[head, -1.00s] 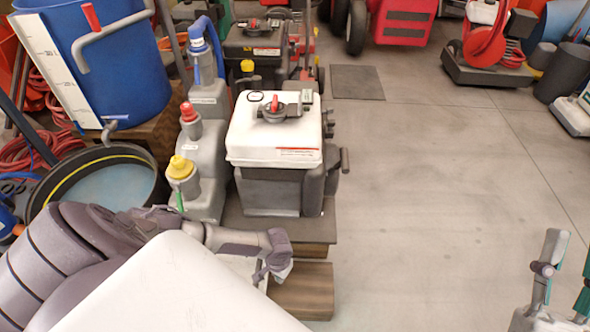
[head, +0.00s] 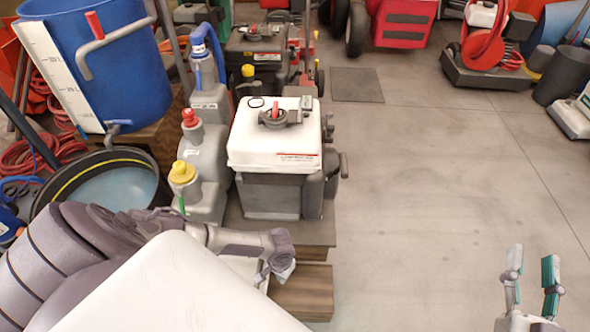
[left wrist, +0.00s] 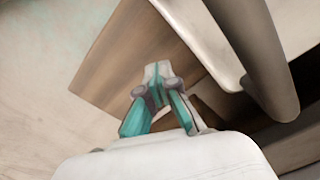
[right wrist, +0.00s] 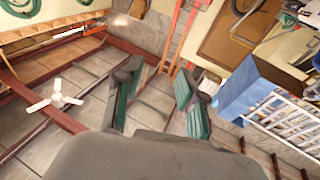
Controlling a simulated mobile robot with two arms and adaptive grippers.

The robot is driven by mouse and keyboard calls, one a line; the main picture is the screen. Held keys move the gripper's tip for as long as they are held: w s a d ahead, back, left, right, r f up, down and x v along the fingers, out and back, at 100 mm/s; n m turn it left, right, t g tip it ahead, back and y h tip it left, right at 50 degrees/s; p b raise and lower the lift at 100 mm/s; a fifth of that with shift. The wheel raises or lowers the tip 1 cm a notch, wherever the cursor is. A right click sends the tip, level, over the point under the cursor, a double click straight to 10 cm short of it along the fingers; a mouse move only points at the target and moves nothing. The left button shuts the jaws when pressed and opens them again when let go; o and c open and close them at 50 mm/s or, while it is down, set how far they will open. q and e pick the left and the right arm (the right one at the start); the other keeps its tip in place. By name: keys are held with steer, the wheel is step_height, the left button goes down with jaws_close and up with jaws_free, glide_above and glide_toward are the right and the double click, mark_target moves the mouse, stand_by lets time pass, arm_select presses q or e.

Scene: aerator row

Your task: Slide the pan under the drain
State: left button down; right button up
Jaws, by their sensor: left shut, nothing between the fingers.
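My left gripper (head: 280,272) is shut and empty, low beside a wooden block (head: 303,292); its fingers also show in the left wrist view (left wrist: 156,80). A pale, flat, rimmed object, possibly the pan (head: 243,266), lies behind my left arm, mostly hidden; a pale rim (left wrist: 195,45) shows close to the fingers in the left wrist view. Whether they touch, I cannot tell. A white-topped engine unit (head: 275,150) stands on a dark platform above the block. No drain is clearly visible on it. My right gripper (head: 532,272) is open and empty over the floor, at right.
A blue barrel (head: 125,70) with a tap stands at left above a black round tub (head: 60,185) holding bluish liquid. Red machines stand at the back. The floor (head: 430,190) at right is clear.

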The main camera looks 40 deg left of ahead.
arm_select(q)
steer(key=shift+d+r+p, duration=0.1)
steer(key=shift+r+p, duration=0.25)
steer(key=shift+w+d+r+p, duration=0.15)
steer(key=shift+r+p, duration=0.25)
arm_select(e)
steer(key=shift+s+d+f+g+h, duration=0.85)
steer(key=shift+f+g, duration=2.15)
steer(key=shift+f, duration=1.45)
arm_select(q)
steer(key=shift+w+d+r+p, duration=0.1)
steer(key=shift+d+r+p, duration=0.1)
steer(key=shift+r+p, duration=0.5)
steer(key=shift+w+d+r+p, duration=0.15)
steer(key=shift+r+p, duration=0.5)
steer(key=shift+p, duration=0.05)
steer(key=shift+w+d+r+p, duration=0.1)
steer(key=shift+d+r+p, duration=0.1)
steer(key=shift+r+p, duration=0.5)
arm_select(e)
steer(key=s+d+f+g+h, duration=0.2)
steer(key=s+d+f+g, duration=0.3)
steer(key=s+f+g, duration=0.4)
steer(key=shift+s+m+h, duration=0.35)
steer(key=shift+s+m, duration=0.05)
steer(key=shift+s, duration=1.5)
